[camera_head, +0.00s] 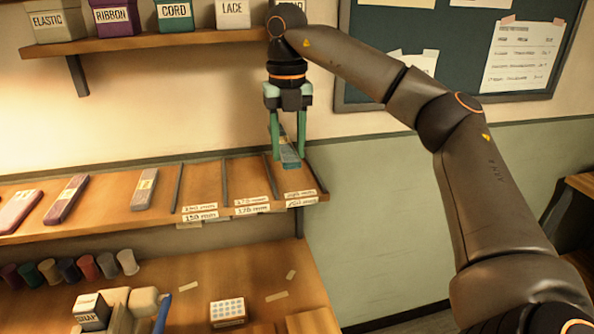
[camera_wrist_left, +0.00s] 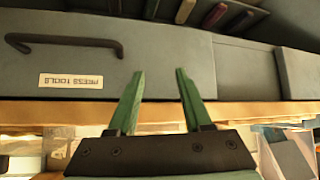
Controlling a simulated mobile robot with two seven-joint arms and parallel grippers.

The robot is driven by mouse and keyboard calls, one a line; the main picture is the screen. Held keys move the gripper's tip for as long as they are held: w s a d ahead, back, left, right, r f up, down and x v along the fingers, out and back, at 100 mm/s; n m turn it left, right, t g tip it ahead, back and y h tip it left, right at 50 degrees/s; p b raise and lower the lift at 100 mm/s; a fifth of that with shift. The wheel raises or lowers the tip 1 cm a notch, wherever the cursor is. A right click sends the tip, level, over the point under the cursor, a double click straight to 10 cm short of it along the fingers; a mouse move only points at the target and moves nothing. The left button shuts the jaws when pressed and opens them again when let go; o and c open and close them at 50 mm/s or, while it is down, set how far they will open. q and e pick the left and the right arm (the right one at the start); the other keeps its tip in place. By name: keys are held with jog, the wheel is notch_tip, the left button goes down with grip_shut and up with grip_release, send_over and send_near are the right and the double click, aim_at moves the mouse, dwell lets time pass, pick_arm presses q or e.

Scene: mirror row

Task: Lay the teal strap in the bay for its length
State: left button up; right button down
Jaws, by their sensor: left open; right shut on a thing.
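The teal strap (camera_head: 289,156) is between the fingers of my right gripper (camera_head: 289,150), which is shut on it and points down. The strap is at the rightmost bay of the wall shelf (camera_head: 316,199), near the shelf's right end. I cannot tell whether it touches the shelf floor. Dark dividers (camera_head: 224,182) separate the bays, and millimetre labels (camera_head: 252,205) run along the front edge; the numbers are hard to read. The bays left of the strap look empty. My left gripper (camera_wrist_left: 159,80) shows in the left wrist view, open and empty.
Spools (camera_head: 87,267) and a patterned box (camera_head: 228,313) stand on the bench below. Labelled boxes (camera_head: 175,16) line the upper shelf. The left wrist view shows a grey "PRESS TOOLS" case (camera_wrist_left: 160,65).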

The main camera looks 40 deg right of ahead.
send_over(297, 187)
notch_tip(297, 187, down, 5)
jog(key=shift+a+p, duration=0.1)
jog(key=shift+p, duration=0.3)
jog(key=shift+d+f, duration=0.2)
jog(key=shift+f, duration=1.6)
jog(key=shift+f, duration=0.2)
jog(key=shift+c, duration=2.1)
grip_release()
notch_tip(297, 187, up, 8)
